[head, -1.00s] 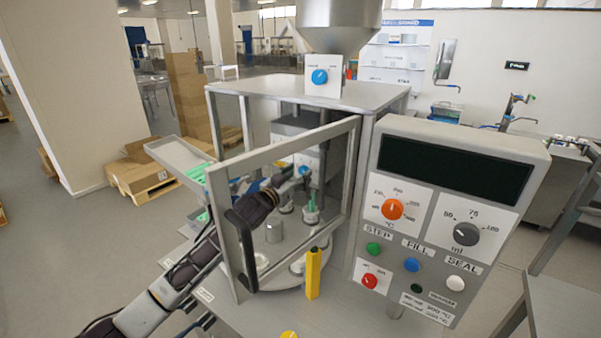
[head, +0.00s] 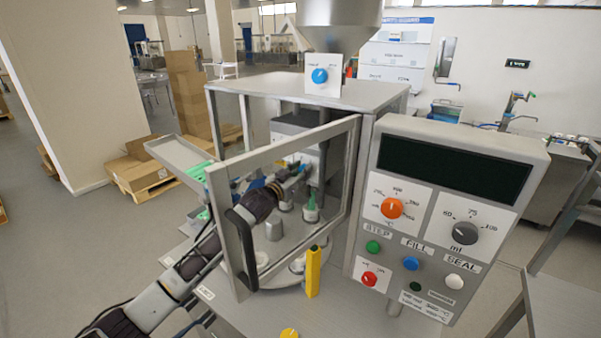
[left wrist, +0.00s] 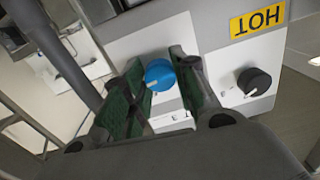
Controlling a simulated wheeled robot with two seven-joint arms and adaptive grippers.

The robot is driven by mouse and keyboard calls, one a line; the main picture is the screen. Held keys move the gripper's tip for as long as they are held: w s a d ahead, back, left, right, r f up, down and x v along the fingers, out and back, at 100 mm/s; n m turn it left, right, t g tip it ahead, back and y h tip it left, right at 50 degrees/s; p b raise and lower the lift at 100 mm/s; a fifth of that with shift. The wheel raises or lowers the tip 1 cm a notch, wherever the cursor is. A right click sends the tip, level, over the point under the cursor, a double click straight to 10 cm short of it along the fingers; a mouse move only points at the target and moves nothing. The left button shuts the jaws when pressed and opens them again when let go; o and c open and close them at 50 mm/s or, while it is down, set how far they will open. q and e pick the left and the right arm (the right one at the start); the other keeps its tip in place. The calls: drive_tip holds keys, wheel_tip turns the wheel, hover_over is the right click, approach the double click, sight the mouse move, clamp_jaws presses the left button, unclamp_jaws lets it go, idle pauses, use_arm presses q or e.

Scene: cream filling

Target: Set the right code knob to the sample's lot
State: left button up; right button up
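My left gripper (head: 296,172) reaches past the framed door into the machine, up to a white panel at the back. In the left wrist view my left gripper's (left wrist: 158,72) two green-padded fingers stand apart, one on each side of a blue knob (left wrist: 159,74) with a white pointer line. The right finger overlaps the knob's edge; firm contact cannot be told. A black knob (left wrist: 254,82) sits to the right on the same panel. A small white label (left wrist: 172,122) shows between the fingers, its text upside down and partly covered. My right gripper is not in view.
The door frame (head: 218,232) with its black handle (head: 241,250) stands close beside my left arm. A yellow upright piece (head: 313,272) is near the turntable. The control box (head: 447,150) is at right. A yellow HOT sign (left wrist: 257,18) is above the black knob.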

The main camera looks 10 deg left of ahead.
use_arm(q)
drive_tip(key=shift+c, duration=1)
drive_tip(key=shift+m, duration=0.6)
drive_tip(key=o, duration=1)
drive_tip(key=shift+v, duration=6)
